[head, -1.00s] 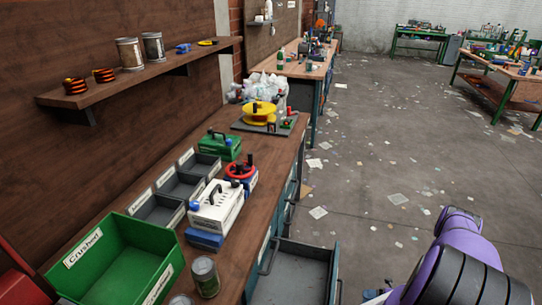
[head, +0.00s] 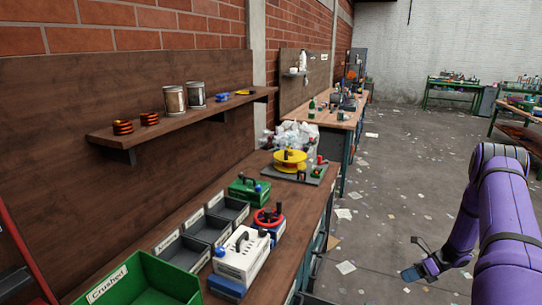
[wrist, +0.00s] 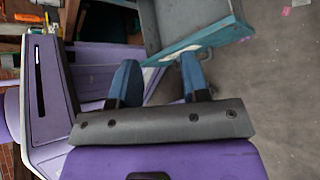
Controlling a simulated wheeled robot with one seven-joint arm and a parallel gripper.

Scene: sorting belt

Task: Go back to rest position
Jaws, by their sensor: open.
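My purple arm is at the right of the head view, bent, with my gripper (head: 414,260) hanging low over the floor, to the right of the workbench. In the wrist view my gripper (wrist: 158,82) shows two blue fingers spread apart with nothing between them. A teal-edged drawer (wrist: 195,42) of the bench lies beyond the fingertips in that view. I cannot tell how far it is from them.
The wooden workbench (head: 312,200) runs along the left with a green "Crushed" bin (head: 122,280), grey bins (head: 209,229), a white device (head: 242,255) and a yellow reel (head: 290,160). A shelf (head: 180,121) is above. The floor (head: 385,215) has scattered paper but is otherwise open.

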